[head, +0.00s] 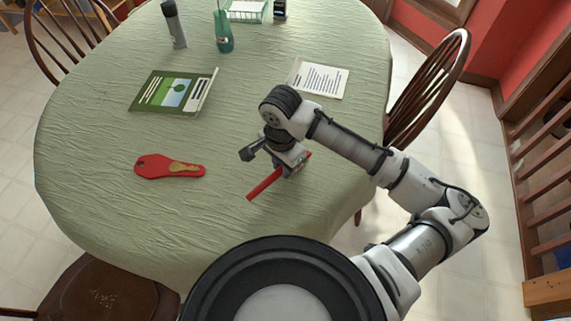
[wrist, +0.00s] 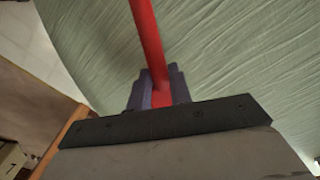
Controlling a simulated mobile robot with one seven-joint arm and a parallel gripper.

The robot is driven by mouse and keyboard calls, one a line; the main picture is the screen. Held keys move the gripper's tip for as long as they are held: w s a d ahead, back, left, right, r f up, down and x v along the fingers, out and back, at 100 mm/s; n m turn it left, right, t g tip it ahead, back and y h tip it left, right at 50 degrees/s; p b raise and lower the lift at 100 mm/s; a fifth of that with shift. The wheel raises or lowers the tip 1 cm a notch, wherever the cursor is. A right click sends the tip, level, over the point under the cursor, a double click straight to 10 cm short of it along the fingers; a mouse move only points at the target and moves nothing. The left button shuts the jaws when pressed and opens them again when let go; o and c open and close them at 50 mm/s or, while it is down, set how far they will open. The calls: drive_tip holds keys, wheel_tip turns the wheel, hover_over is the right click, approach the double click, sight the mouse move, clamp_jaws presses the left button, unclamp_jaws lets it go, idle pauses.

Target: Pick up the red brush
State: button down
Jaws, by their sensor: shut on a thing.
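The red brush (head: 264,184) shows in the head view as a thin red stick at the table's right front. A small red end also shows on the far side of my gripper (head: 291,168). In the wrist view the red brush (wrist: 148,40) runs up from the jaws of my gripper (wrist: 155,90). My gripper is shut on the brush's shaft. The jaws hide part of the brush. I cannot tell whether the brush touches the tablecloth.
The table (head: 120,220) has a pale green cloth. A red flat object (head: 150,167) with a tan patch lies left of my gripper. A green book (head: 173,92), a printed sheet (head: 318,78), a green bottle (head: 223,42) and a grey cylinder (head: 174,24) are farther back. A wooden chair (head: 428,85) stands right.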

wheel_tip(320, 180, up, 20)
idle(0.4)
drive_tip(key=c, duration=1.9)
unclamp_jaws()
drive_tip(key=shift+c, duration=1.3)
drive_tip(key=shift+f+b, duration=0.85)
drive_tip(key=shift+f, duration=0.05)
